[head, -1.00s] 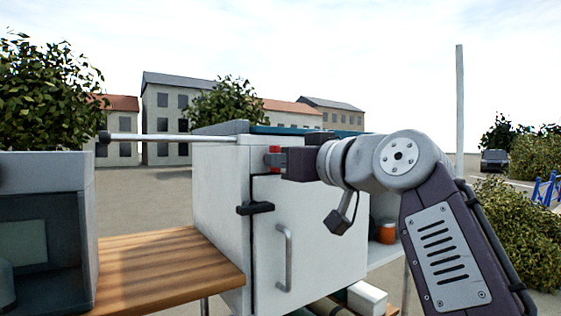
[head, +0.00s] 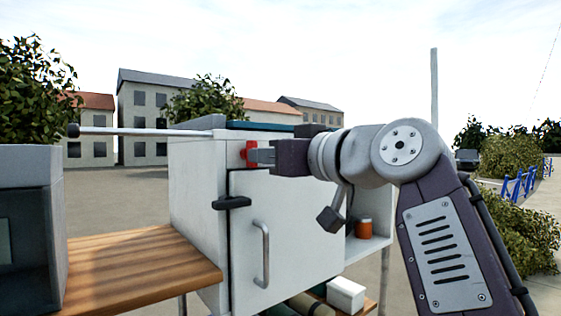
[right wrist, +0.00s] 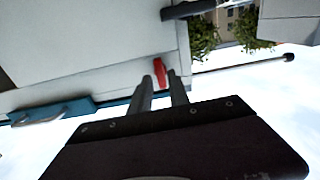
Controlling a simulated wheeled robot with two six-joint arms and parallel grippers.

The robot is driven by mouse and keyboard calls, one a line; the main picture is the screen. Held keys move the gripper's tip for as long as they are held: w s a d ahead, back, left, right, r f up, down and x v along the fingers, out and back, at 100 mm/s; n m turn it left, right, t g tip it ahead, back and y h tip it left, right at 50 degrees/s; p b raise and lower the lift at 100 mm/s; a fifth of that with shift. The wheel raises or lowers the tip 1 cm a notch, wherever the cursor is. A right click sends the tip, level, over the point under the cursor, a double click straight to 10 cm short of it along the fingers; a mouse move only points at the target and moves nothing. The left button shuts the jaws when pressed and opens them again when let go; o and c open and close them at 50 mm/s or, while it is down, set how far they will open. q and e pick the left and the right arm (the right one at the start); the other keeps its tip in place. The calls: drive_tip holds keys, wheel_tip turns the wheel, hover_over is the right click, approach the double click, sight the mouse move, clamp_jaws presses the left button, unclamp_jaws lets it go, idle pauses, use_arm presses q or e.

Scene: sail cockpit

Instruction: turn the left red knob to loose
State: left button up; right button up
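A red knob (head: 248,149) sits on the upper front of a white cabinet (head: 285,225), above the door and near its left edge. It is the only red knob I can make out. It also shows in the right wrist view, where the knob (right wrist: 159,70) is a red bar just beyond the fingertips. My right gripper (head: 256,156) points left at the knob, with its fingers apart and empty. In the right wrist view the right gripper (right wrist: 161,86) has a clear gap between its fingers. My left gripper is not in view.
A dark latch (head: 232,203) and a grey door handle (head: 263,255) stick out below the knob. A long pale rod (head: 140,132) reaches left from the cabinet top. A wooden bench (head: 140,265) and a grey box (head: 30,180) stand at the left.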

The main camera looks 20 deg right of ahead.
drive_tip(key=b+v, duration=0.1)
drive_tip(key=v, duration=0.5)
drive_tip(key=shift+s, duration=0.25)
drive_tip(key=shift+s+d, duration=0.1)
